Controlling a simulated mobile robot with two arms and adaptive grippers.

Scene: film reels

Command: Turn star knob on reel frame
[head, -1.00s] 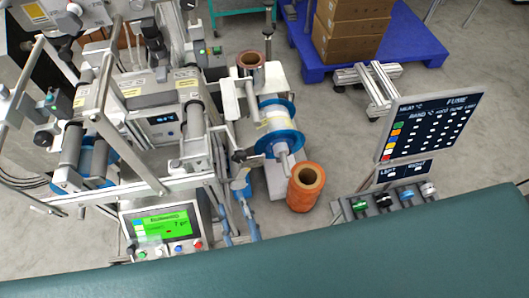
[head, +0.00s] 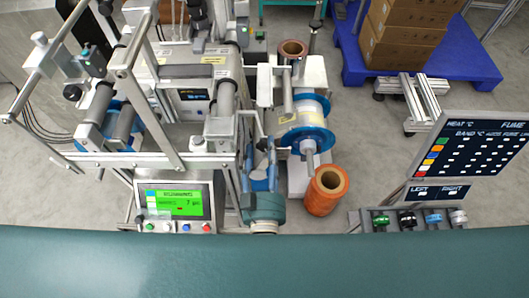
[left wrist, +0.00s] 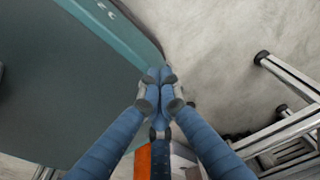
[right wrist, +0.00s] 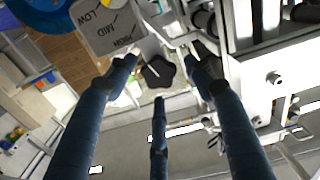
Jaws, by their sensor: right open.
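The black star knob (right wrist: 158,71) shows in the right wrist view, beside a grey dial plate (right wrist: 105,27) marked LOW and MID. My right gripper (right wrist: 161,68) is open, with its two upper fingertips on either side of the knob in the picture; I cannot tell whether they touch it. In the head view my right gripper (head: 262,160) is in front of the reel frame (head: 297,72), left of the blue-flanged reel (head: 304,124). The knob cannot be made out there. My left gripper (left wrist: 161,84) is shut and empty in the left wrist view, fingertips together.
An orange roll (head: 327,190) stands on the floor right of the reel frame. A machine with a green screen (head: 172,202) stands left. A control panel (head: 470,150) stands right. A blue pallet (head: 432,58) holds cardboard boxes (head: 402,35) behind.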

